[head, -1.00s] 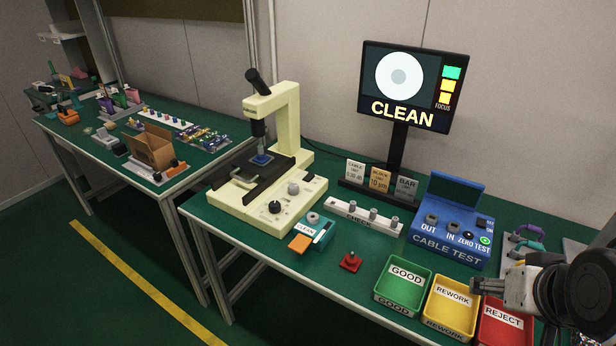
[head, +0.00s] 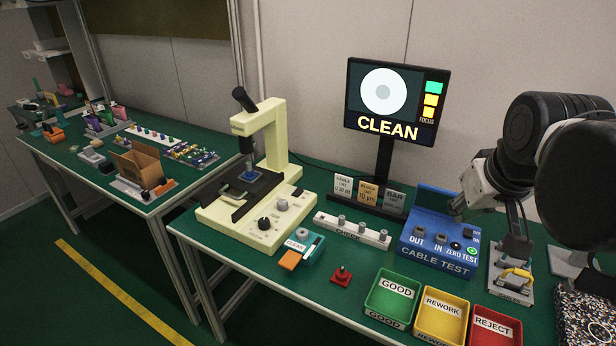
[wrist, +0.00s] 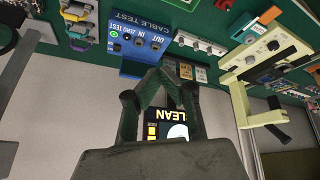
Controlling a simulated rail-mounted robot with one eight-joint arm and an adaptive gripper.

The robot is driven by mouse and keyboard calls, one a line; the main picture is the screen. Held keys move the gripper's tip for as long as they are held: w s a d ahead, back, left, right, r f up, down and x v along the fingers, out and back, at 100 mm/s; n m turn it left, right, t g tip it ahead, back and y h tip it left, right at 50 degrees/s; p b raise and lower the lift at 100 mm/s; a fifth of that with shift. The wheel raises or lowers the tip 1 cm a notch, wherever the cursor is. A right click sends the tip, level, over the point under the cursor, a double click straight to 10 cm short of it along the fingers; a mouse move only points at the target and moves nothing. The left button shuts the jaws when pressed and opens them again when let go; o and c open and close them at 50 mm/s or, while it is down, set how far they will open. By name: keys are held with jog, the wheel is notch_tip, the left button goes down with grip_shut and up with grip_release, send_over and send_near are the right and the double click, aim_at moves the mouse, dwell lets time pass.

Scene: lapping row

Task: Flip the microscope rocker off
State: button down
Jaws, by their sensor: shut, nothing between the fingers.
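The cream microscope (head: 276,150) stands on the near bench in the head view, with a black eyepiece and stage. Its base panel carries a black knob (head: 264,223), a grey knob (head: 283,205) and a small dark part (head: 297,192) that may be the rocker; its position is too small to read. The microscope (wrist: 240,105) shows upside down at the right of the wrist view. My gripper (head: 457,207) is by the blue cable tester, well right of the microscope. In the wrist view its fingers (wrist: 156,72) meet, empty.
The blue cable tester (head: 437,262) and the CLEAN monitor (head: 398,78) stand between my gripper and the microscope, with the white CHECK rack (head: 340,228). Green (head: 372,312), yellow and red bins line the front edge. A red plunger piece (head: 341,276) sits left of them.

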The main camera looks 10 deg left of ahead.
jog(key=w+a+r+n+g+p, duration=0.1)
jog(key=w+a+r+n, duration=0.1)
jog(key=w+a, duration=0.3)
jog(key=w+a+r+n, duration=0.1)
jog(key=w+a+r, duration=0.15)
jog(key=w, duration=0.55)
jog(key=n+g+p, duration=0.3)
jog(key=n+p, duration=0.1)
jog(key=n, duration=0.5)
send_over(300, 190)
jog(key=s, duration=0.2)
notch_tip(300, 190, down, 16)
jog(key=shift+a+r+h, duration=0.1)
jog(key=shift+a+h, duration=0.15)
jog(key=shift+h, duration=0.15)
jog(key=f, duration=0.4)
jog(key=w+f, duration=0.1)
jog(key=f, duration=0.9)
jog(key=shift+w+d, duration=0.25)
jog(key=shift+w, duration=0.05)
